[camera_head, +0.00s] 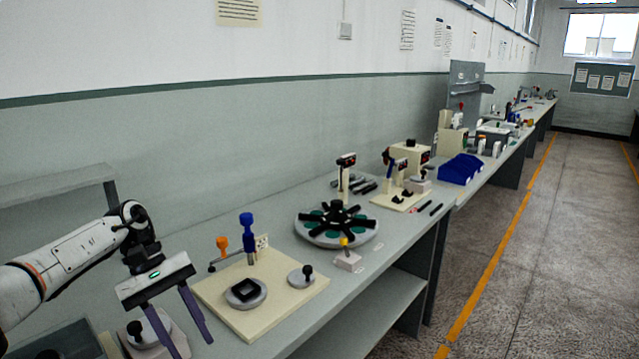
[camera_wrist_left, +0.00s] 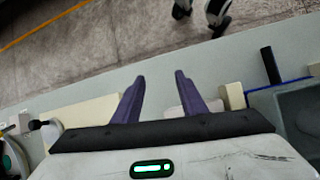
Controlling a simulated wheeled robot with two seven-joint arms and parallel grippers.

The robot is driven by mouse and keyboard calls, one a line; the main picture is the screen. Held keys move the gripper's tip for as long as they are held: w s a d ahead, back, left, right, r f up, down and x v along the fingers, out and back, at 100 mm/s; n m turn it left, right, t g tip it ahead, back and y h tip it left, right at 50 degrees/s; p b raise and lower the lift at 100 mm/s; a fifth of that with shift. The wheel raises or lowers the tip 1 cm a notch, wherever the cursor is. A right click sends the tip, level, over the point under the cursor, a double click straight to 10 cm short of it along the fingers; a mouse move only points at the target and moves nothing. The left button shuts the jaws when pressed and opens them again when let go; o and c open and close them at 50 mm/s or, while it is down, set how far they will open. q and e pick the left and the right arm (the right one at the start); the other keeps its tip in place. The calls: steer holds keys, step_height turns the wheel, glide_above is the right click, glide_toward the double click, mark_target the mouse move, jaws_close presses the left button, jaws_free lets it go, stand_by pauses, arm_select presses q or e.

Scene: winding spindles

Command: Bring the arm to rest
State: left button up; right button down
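My left arm (camera_head: 75,256) comes in from the left in the head view. My left gripper (camera_head: 185,336) hangs over the near left part of the bench with its two purple fingers apart. In the left wrist view the left gripper (camera_wrist_left: 160,80) is open, with nothing held between the fingers. A round grey piece with a black knob (camera_head: 150,330) shows behind and between the fingers in the head view; I cannot tell how far apart they are. My right gripper is not in view.
A cream board (camera_head: 215,293) with a blue-topped post (camera_head: 247,228) lies just right of the gripper. A round turntable with black arms (camera_head: 336,222) is further along the bench. A grey tray (camera_wrist_left: 300,125) is at the right in the wrist view. The floor aisle is clear.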

arm_select(q)
steer(key=s+d+f+n+t+h, duration=0.2)
steer(key=s+d+n+t+h, duration=0.15)
steer(key=d+n, duration=0.55)
steer(key=s+d+f+n+t+h, duration=0.25)
steer(key=d+n+t+h, duration=0.2)
steer(key=d+n, duration=0.5)
steer(key=s+d+f+n+t+h, duration=0.2)
steer(key=d+f+n+t+h, duration=0.15)
steer(key=d+n, duration=0.6)
steer(key=s+a+f+n+t+y, duration=0.25)
steer(key=a+f+n+y, duration=0.2)
steer(key=n, duration=0.55)
steer(key=s+a+f+n+t+y, duration=0.1)
steer(key=a+f+n+t+y, duration=0.3)
steer(key=n, duration=0.6)
steer(key=s+a+f+n+g+y, duration=0.3)
steer(key=s+a+f+n, duration=0.2)
steer(key=s+a+n, duration=0.1)
steer(key=s+a+f+n+g+y, duration=0.3)
steer(key=s+a+f+n, duration=0.2)
steer(key=s+n, duration=0.3)
steer(key=shift+s+a+f, duration=0.3)
steer(key=shift+s+a, duration=0.15)
steer(key=shift+s, duration=0.7)
steer(key=shift+a, duration=0.1)
